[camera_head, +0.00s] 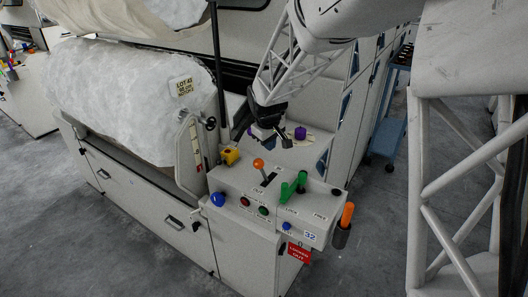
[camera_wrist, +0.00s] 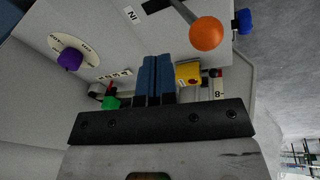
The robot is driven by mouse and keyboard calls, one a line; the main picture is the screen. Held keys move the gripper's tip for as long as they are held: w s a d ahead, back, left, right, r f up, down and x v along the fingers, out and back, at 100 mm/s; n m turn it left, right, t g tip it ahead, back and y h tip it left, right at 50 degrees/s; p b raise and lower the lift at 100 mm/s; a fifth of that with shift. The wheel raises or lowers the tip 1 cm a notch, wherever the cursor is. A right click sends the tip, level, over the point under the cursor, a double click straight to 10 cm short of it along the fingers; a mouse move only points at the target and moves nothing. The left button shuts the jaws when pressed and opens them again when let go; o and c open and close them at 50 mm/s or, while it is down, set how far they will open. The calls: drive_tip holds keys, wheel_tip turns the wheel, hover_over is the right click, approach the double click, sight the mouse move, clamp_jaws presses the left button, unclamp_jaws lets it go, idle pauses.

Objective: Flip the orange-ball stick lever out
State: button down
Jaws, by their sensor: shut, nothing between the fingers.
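The orange-ball stick lever (camera_head: 258,163) stands up from a dark slot in the top of the pale control box. An "OUT" label sits at the slot's front-left side. In the wrist view the orange ball (camera_wrist: 207,33) is at the upper right, its grey stick running up-left to the slot, with an "IN" label (camera_wrist: 132,15) beside it. My gripper (camera_head: 285,141) is above and behind the box, to the right of the ball. Its blue fingers (camera_wrist: 155,62) are shut together and empty, apart from the ball. Which end of the slot the stick occupies is hard to tell.
A green lever (camera_head: 291,187), a blue knob (camera_head: 217,199), a yellow part (camera_head: 230,156) and an orange handle (camera_head: 347,213) surround the lever. A purple knob (camera_wrist: 70,58) is on a round dial. A white fibre roll (camera_head: 130,95) fills the left. Space above the box is open.

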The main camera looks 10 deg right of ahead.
drive_tip(key=s+a+v, duration=0.1)
drive_tip(key=v, duration=0.8)
drive_tip(key=shift+s+a, duration=0.3)
drive_tip(key=shift+r, duration=0.1)
drive_tip(key=s+d+m, duration=0.1)
drive_tip(key=s+m, duration=0.2)
drive_tip(key=s, duration=1.5)
drive_tip(key=s+d+r+m+y, duration=0.1)
drive_tip(key=s+m, duration=0.2)
drive_tip(key=s, duration=1.4)
drive_tip(key=shift+s+d, duration=0.3)
drive_tip(key=shift+s, duration=0.1)
drive_tip(key=c, duration=1.8)
unclamp_jaws()
drive_tip(key=shift+r, duration=0.1)
